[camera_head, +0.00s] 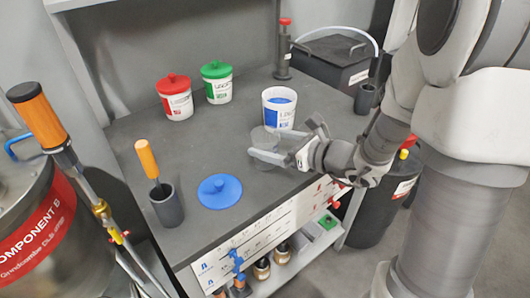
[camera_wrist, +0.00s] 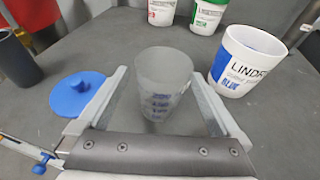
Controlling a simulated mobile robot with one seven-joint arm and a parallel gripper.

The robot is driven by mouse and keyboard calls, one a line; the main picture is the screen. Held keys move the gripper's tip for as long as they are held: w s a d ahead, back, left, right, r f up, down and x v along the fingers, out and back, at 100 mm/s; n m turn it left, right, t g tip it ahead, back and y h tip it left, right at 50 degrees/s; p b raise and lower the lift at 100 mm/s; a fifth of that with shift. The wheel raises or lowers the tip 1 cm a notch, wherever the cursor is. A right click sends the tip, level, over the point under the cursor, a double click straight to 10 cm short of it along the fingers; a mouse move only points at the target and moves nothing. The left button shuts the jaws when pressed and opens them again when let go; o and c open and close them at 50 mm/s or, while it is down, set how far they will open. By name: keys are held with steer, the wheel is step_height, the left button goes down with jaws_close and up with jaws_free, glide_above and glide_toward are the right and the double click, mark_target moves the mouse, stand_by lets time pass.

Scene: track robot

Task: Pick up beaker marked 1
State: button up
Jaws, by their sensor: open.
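A clear beaker (camera_wrist: 165,85) with dark graduation marks stands upright on the grey counter. It also shows in the head view (camera_head: 265,145), partly hidden by my gripper. No number 1 can be read on it. My gripper (camera_wrist: 158,82) is open, with one finger on each side of the beaker. In the wrist view a gap shows between each finger and the beaker wall. In the head view my gripper (camera_head: 270,152) reaches in from the right, low over the counter.
A white tub with a blue label (camera_head: 280,108) stands close behind the beaker. A blue lid (camera_head: 219,191) lies to the left. A grey cup with an orange-handled tool (camera_head: 166,204) stands farther left. Red-lidded (camera_head: 176,97) and green-lidded (camera_head: 217,83) tubs stand at the back.

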mark_target(256, 139)
steer(key=shift+b+x, duration=0.6)
steer(key=shift+x, duration=2.2)
steer(key=shift+d+f, duration=0.15)
steer(key=shift+c, duration=0.2)
steer(key=c, duration=1.1)
